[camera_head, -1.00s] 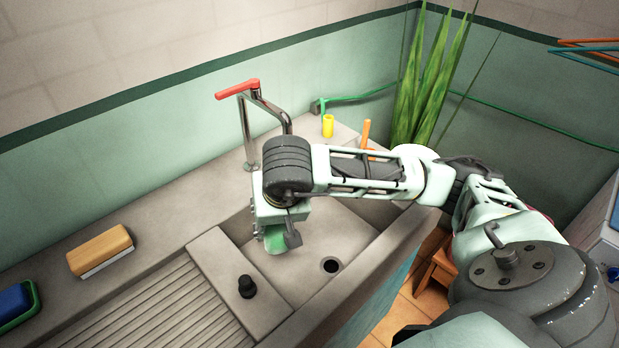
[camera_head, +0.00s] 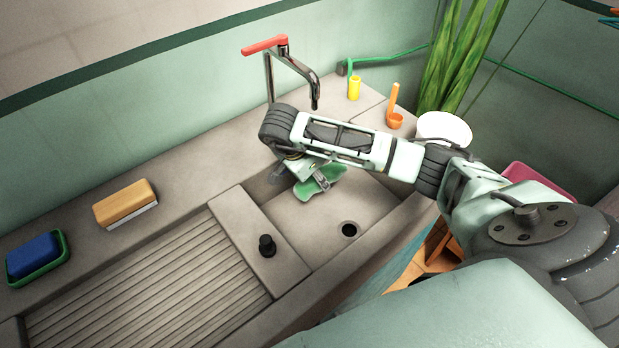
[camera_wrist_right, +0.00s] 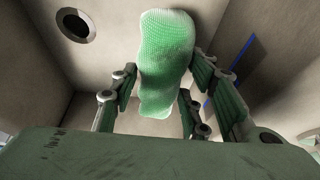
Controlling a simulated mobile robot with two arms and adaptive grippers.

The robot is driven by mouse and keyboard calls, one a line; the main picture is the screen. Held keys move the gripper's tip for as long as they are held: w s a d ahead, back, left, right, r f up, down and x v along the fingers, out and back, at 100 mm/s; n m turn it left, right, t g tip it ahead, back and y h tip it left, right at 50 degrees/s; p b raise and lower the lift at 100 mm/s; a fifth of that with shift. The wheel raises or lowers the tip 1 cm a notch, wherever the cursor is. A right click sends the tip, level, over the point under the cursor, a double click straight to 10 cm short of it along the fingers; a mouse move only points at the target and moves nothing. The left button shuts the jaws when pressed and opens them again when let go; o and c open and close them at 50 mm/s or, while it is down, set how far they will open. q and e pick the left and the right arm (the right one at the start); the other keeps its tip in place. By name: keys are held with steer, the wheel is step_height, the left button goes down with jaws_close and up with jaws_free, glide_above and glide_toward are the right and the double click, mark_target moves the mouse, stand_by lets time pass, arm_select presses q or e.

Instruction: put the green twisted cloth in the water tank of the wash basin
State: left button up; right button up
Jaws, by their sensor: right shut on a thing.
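The green twisted cloth (camera_head: 332,173) is held inside the outline of the water tank (camera_head: 318,232), the deep part of the wash basin with a round drain. My right gripper (camera_head: 319,181) reaches in from the right and is shut on the cloth. In the right wrist view the cloth (camera_wrist_right: 165,65) stands out lengthwise between the two fingers of the gripper (camera_wrist_right: 160,85), with tank walls around. I cannot tell whether the cloth touches the tank floor. My left gripper is not in view.
A tap (camera_head: 290,72) with a red handle stands behind the tank. A black knob (camera_head: 267,246) sits on the divider beside the ribbed drainboard (camera_head: 150,290).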

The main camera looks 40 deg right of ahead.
steer(key=shift+w+a+f+b, duration=0.4)
steer(key=shift+w+a+f, duration=0.2)
steer(key=shift+w, duration=0.2)
steer(key=shift+w+f, duration=0.1)
steer(key=shift+f, duration=0.1)
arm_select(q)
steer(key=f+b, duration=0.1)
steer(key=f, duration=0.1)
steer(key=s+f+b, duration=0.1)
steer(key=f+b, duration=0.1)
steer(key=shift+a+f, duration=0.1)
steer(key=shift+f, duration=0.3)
arm_select(e)
step_height(320, 180, down, 4)
steer(key=shift+r, duration=0.25)
steer(key=shift+f, duration=0.15)
steer(key=o, duration=1.4)
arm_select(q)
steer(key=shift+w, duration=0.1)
arm_select(e)
steer(key=shift+o, duration=0.2)
